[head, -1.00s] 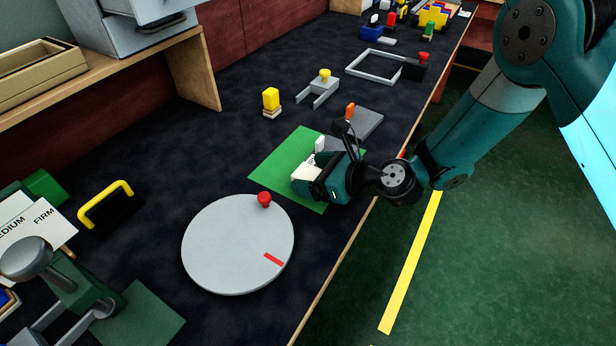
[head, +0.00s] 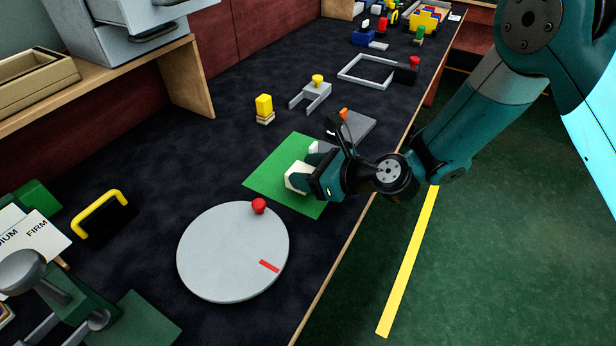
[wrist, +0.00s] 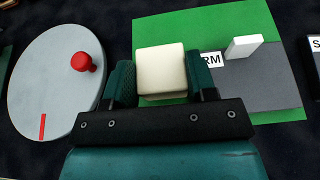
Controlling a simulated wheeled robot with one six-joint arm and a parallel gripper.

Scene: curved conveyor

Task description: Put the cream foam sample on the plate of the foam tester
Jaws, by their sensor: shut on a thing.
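The cream foam sample (head: 297,177) is a pale, rounded block between the fingers of my gripper (head: 312,177). In the wrist view the cream foam sample (wrist: 161,72) is clasped on both sides by the dark green fingers of my gripper (wrist: 162,80). It is over the green mat (head: 275,180); I cannot tell how far above. The machine at the lower left (head: 62,285), which looks like the foam tester, has a grey rounded head and a green base (head: 140,322). Its plate is not clearly visible.
A round grey disc (head: 230,255) with a red knob (head: 259,206) lies between my gripper and the machine. A yellow handle (head: 98,210) and a FIRM sign (head: 36,228) stand at left.

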